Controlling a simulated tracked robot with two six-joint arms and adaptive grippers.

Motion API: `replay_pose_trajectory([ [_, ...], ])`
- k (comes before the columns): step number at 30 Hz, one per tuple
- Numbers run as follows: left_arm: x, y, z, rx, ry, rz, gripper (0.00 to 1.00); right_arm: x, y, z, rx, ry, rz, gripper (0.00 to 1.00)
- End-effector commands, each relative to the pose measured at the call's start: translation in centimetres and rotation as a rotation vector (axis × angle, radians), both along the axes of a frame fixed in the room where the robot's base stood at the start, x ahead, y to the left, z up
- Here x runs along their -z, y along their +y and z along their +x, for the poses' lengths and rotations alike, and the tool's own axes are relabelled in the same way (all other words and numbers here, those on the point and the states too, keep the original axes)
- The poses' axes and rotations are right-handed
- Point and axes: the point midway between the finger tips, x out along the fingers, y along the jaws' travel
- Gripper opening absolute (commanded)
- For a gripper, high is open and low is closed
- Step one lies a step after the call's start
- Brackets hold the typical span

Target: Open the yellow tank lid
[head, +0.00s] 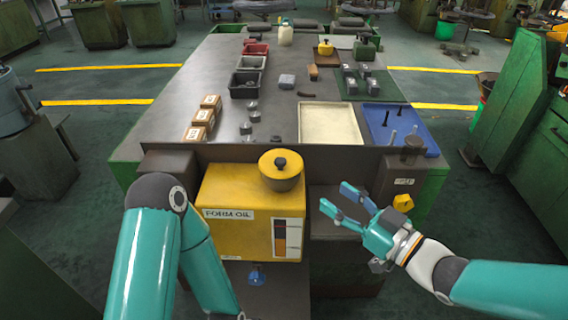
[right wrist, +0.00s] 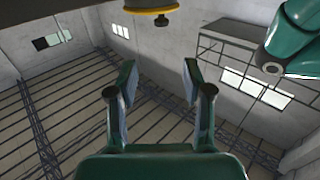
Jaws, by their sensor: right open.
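The yellow tank (head: 235,192), labelled FORM OIL, stands at the table's near side in the head view. Its round yellow lid (head: 272,160) has a dark knob on top and sits level on a round neck. My right gripper (head: 334,196) is open and empty to the right of the tank, apart from the lid. Its two fingers (right wrist: 158,78) also show spread in the right wrist view, with nothing between them. A yellow rim with a dark knob, apparently the lid (right wrist: 150,6), shows upside down at that view's top edge. My left gripper is out of view.
A sight gauge (head: 287,238) is on the tank's front and a blue tap (head: 256,275) below it. A cream tray (head: 330,106) and a blue tray (head: 427,146) lie behind. A yellow knob (head: 403,202) sits right of my right gripper.

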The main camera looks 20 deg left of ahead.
Motion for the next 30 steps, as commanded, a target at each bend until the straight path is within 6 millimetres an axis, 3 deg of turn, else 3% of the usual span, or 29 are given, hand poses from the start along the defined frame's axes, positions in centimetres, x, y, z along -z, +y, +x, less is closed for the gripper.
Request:
replay_pose_trajectory([
  [8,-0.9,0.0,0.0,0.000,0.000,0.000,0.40,0.0,3.6,1.6,-0.007,0.005,-0.002,0.50],
  [21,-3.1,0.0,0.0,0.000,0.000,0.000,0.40,0.0,11.6,6.2,-0.003,0.006,-0.001,0.50],
  [30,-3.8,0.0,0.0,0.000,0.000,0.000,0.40,0.1,14.4,7.8,-0.001,0.006,-0.001,0.50],
])
